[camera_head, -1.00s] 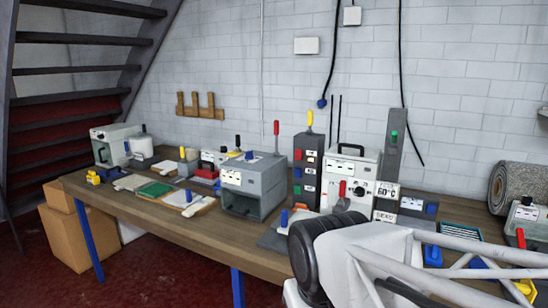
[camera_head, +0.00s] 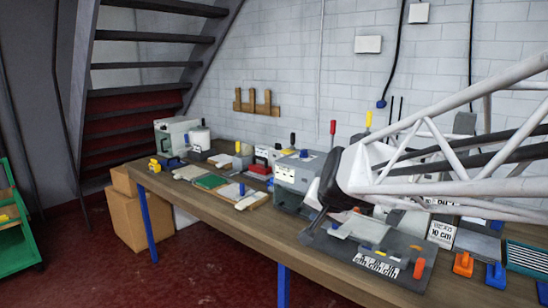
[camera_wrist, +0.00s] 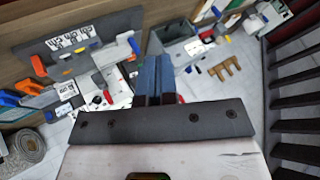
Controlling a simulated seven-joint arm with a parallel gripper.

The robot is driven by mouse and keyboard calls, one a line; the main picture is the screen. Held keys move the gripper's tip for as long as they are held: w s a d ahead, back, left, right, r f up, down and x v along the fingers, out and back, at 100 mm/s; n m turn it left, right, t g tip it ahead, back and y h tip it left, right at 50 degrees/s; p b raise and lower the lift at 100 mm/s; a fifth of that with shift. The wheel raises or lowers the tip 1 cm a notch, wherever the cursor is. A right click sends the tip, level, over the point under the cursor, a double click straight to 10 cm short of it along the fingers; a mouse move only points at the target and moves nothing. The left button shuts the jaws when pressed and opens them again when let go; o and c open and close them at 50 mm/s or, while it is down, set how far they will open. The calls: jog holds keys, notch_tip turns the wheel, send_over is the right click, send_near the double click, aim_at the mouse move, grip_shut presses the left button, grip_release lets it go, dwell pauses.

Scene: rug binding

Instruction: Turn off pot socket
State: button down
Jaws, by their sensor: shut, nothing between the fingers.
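My gripper (camera_wrist: 157,72) is shut and empty in the wrist view, its two dark blue fingers side by side. It points over the bench, beside a grey open-fronted box (camera_wrist: 184,48). In the head view the same grey box (camera_head: 288,176) has a white front panel with a socket. My arm covers the white machine and the switch tower to its right. White devices with socket panels (camera_wrist: 112,88) lie left of my fingers in the wrist view. I cannot tell which socket is the pot's, nor its switch position. No contact with a switch is visible.
The wooden bench (camera_head: 225,221) carries several small devices with upright coloured levers. A dark board with white labels (camera_head: 352,252) lies at its front. A rolled grey rug (camera_wrist: 25,147) shows in the wrist view. Stairs (camera_head: 140,100) and cardboard boxes (camera_head: 135,215) stand left.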

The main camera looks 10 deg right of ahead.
jog(key=w+d+r+m+t+h, duration=0.1)
jog(key=w+d+m+t, duration=0.15)
jog(key=w, duration=0.65)
jog(key=w+d+r+m+t+h, duration=0.15)
jog(key=w+m, duration=0.25)
jog(key=w, duration=0.5)
jog(key=w+d+r+m+t+h, duration=0.1)
jog(key=w+d+m+h, duration=0.2)
jog(key=w, duration=0.6)
jog(key=w+d+f+m+g+h, duration=0.1)
jog(key=w+d+f+m+h, duration=0.2)
jog(key=w+d+m, duration=0.3)
jog(key=w+d+f+m+h, duration=0.3)
jog(key=w+d+m+h, duration=0.1)
jog(key=w, duration=0.4)
jog(key=shift+w+d+f+m+g, duration=0.4)
jog(key=shift+d+m, duration=0.5)
jog(key=shift+m, duration=0.05)
jog(key=shift+d, duration=0.1)
jog(key=x, duration=1.4)
